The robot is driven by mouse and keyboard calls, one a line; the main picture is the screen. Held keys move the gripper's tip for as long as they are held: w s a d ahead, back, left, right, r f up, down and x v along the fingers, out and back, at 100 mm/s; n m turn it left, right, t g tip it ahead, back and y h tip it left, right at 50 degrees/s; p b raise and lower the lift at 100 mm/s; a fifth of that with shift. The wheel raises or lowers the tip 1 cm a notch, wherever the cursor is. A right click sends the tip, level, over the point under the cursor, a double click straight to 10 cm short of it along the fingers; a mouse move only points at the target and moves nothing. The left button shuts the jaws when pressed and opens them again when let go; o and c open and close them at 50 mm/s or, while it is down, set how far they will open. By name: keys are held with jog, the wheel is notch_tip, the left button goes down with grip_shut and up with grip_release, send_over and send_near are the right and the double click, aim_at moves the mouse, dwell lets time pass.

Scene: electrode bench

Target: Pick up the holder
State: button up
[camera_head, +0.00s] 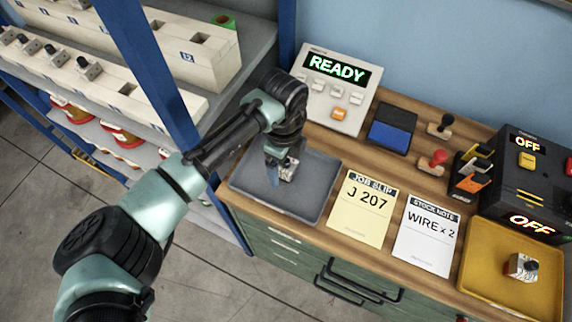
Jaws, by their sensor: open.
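My gripper (281,175) is low over the left part of the grey tray (312,195), pointing down, with its jaws open. A small silvery block (290,169) shows at the jaws and looks like a holder. The gripper partly hides it, and I cannot tell whether the jaws touch it. Another holder (520,266), a silvery block with a dark knob, sits in the yellow tray (485,262) at the far right. Several similar holders (88,68) stand in the pale racks on the shelves at left.
A READY panel (335,90) stands behind the grey tray. A job slip (362,208) and stock note (427,235) lie to its right. A blue pad (391,132), stamps (433,162) and a black control box (525,180) stand farther right. A blue shelf post (165,75) rises close to my arm.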

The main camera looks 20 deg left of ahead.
grip_shut()
dwell(0.3)
jog(key=shift+r, duration=0.15)
notch_tip(320, 180, up, 10)
jog(key=shift+f+b, duration=0.1)
jog(key=shift+b, duration=0.6)
